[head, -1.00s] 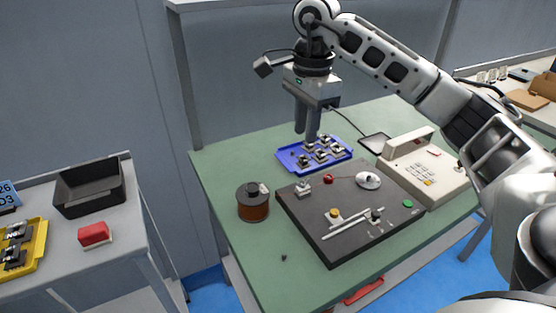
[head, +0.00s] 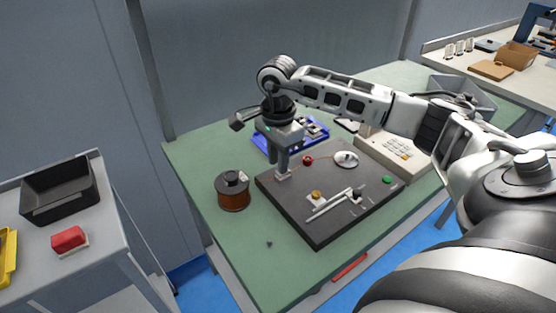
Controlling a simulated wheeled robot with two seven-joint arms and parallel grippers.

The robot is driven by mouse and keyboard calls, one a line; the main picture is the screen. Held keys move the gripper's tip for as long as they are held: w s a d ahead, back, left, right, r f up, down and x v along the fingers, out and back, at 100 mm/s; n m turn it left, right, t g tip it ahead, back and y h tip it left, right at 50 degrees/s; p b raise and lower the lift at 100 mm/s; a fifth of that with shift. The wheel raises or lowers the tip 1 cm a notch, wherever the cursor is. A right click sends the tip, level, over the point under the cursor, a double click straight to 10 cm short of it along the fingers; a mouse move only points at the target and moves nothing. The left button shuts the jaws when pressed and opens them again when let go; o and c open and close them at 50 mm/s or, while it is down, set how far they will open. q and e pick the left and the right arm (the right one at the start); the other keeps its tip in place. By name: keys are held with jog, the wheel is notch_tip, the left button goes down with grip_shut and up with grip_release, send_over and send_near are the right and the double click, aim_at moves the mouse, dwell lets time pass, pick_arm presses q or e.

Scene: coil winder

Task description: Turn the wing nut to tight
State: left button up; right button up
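The dark winder board (head: 325,225) lies on the green table. A small pale fitting (head: 284,176) stands at its back left corner. I cannot make out a wing nut's wings there or elsewhere; the parts are too small. My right gripper (head: 280,168) points down at this fitting, its fingertips at or just above it. The fingers hide part of it, and whether they grip it is unclear. The board also carries a red knob (head: 307,160), a white disc (head: 346,159), a yellow knob (head: 316,195) and a green button (head: 386,180). My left gripper is out of view.
A copper wire spool (head: 233,193) stands left of the board. A blue tray (head: 262,143) lies behind my gripper, and a beige console (head: 404,160) stands to the right under my arm. The table's front left is mostly clear. A side table holds a black bin (head: 60,193).

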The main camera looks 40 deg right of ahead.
jog(key=shift+f, duration=0.65)
grip_shut()
